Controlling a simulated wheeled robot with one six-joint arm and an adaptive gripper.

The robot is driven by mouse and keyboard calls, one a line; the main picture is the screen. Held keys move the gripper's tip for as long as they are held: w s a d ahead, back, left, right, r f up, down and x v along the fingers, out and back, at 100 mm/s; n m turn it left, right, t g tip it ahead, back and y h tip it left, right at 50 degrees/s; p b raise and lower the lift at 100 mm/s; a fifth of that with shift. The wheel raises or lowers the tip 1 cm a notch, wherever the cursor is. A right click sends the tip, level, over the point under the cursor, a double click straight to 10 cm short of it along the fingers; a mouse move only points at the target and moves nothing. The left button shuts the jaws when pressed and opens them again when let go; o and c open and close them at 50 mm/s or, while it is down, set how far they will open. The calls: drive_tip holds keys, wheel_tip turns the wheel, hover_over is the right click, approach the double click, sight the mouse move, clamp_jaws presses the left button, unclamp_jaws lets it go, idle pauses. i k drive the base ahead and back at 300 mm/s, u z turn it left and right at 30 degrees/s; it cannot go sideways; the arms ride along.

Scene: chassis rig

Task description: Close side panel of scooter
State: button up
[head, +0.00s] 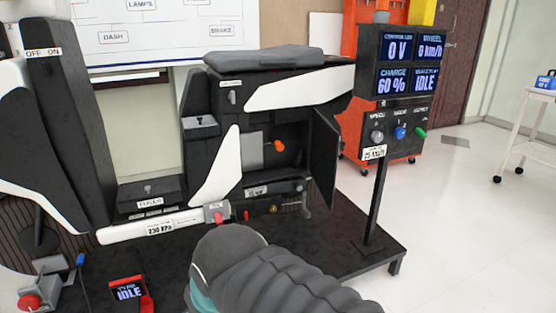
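The scooter rig (290,85) stands on a dark platform in the middle of the head view. Its side panel (324,155) is a dark flap that stands open, swung out at the right edge of a recess in the scooter's body. The open recess (290,135) shows a grey plate and an orange knob (277,146) inside. My arm shows at the bottom centre, in front of the platform. My gripper is not in view.
A display post (378,195) with screens and knobs stands close to the right of the open panel. A white bar (140,229) runs low in front at the left. A red device (130,292) sits at the lower left.

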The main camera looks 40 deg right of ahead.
sight(325, 139)
drive_tip(key=u, duration=0.65)
drive_tip(key=k, duration=2.3)
drive_tip(key=z, duration=1.6)
drive_tip(key=i, duration=1.15)
drive_tip(key=u, duration=0.35)
